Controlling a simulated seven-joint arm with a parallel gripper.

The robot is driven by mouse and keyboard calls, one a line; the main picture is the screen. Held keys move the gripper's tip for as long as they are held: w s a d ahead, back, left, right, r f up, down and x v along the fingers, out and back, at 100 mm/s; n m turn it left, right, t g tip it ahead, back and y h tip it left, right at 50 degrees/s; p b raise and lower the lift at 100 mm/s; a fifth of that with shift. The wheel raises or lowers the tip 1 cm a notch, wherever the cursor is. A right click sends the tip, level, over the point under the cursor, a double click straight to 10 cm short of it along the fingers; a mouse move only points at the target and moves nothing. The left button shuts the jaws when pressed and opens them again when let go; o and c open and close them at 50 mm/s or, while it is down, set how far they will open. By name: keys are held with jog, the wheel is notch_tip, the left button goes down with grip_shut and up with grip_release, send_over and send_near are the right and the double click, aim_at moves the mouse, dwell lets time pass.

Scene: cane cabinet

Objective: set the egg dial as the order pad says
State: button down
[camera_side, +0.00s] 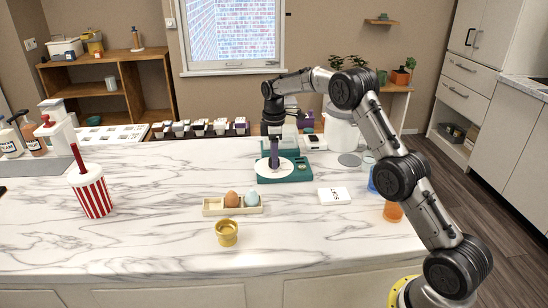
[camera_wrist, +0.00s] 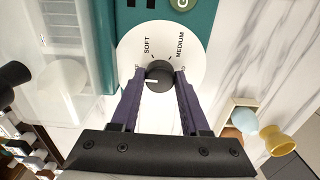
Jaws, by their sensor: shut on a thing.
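The egg dial is a round white plate (camera_wrist: 185,30) on a teal egg cooker (camera_side: 300,172), with a dark knob (camera_wrist: 159,74) at its centre. In the wrist view, SOFT is at upper left and MEDIUM at upper right. Partly hidden labels lie at left and right, beside my fingers. The knob's white mark points left, near the left partial label. My gripper (camera_wrist: 160,76) is shut on the knob, one purple finger on each side. In the side view, my gripper (camera_side: 274,160) reaches down onto the dial. The order pad (camera_side: 334,195) lies right of the cooker; its small writing appears to read SOFT.
A tray (camera_side: 212,208) with a brown egg (camera_side: 231,199) and a pale blue egg (camera_side: 252,199) stands in front of the cooker, near a gold egg cup (camera_side: 227,233). A striped cup (camera_side: 92,192) stands at left. Blue and orange cups (camera_side: 393,212) stand at right.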

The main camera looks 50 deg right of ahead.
jog(key=shift+m, duration=0.3)
jog(key=m, duration=0.5)
jog(key=shift+m, duration=0.3)
jog(key=m, duration=0.5)
jog(key=shift+r, duration=0.1)
jog(key=shift+m, duration=0.4)
jog(key=shift+c, duration=1.9)
grip_release()
notch_tip(320, 180, up, 14)
